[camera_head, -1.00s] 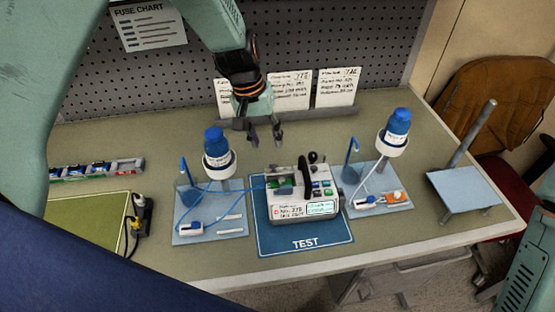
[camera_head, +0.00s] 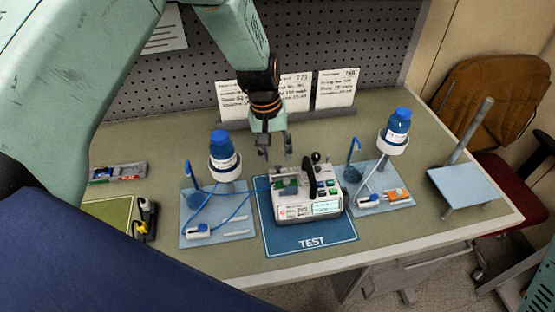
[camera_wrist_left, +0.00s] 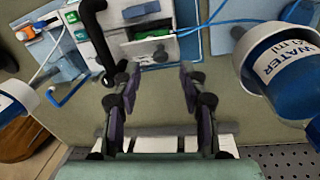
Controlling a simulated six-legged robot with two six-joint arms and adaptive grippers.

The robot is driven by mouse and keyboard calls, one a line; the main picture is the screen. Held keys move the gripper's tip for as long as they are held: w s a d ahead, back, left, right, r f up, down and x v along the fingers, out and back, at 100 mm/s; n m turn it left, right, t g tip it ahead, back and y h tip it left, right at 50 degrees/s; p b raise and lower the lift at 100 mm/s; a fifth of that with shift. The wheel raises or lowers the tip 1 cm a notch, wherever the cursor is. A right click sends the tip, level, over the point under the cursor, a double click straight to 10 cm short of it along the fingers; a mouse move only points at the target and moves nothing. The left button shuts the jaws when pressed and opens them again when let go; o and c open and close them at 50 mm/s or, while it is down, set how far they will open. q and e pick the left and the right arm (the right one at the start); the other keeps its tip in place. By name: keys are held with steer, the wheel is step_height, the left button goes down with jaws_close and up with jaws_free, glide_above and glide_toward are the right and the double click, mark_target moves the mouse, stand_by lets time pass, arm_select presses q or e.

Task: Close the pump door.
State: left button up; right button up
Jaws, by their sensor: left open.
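The infusion pump (camera_head: 308,209) is a white box with coloured buttons and a small screen, on the blue TEST mat (camera_head: 312,244). A dark curved handle rises from its top. Its door (camera_wrist_left: 150,47) seems to stand open: in the left wrist view it is a pale panel beside a compartment with a green part. A blue tube (camera_wrist_left: 208,22) runs to that side. My left gripper (camera_head: 275,150) is open and empty, above and behind the pump. In the left wrist view its fingertips (camera_wrist_left: 158,72) are spread near the door, apparently not touching it. My right gripper is not in view.
Two stands with blue-capped water bottles (camera_head: 222,152) (camera_head: 397,128) flank the pump, with tubing and clamps on pale blue trays. Cards (camera_head: 335,88) lean along the pegboard behind. A pale blue stand (camera_head: 465,184) is at the right. Bare bench lies behind the pump.

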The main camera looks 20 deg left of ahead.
arm_select(q)
step_height(320, 180, down, 3)
steer(key=shift+w+f, duration=0.15)
steer(key=shift+f, duration=0.05)
steer(key=shift+d+f, duration=0.25)
steer(key=shift+d, duration=0.05)
steer(key=shift+a+f, duration=0.1)
steer(key=shift+a, duration=0.15)
steer(key=c, duration=0.3)
steer(key=shift+d, duration=0.15)
jaws_close()
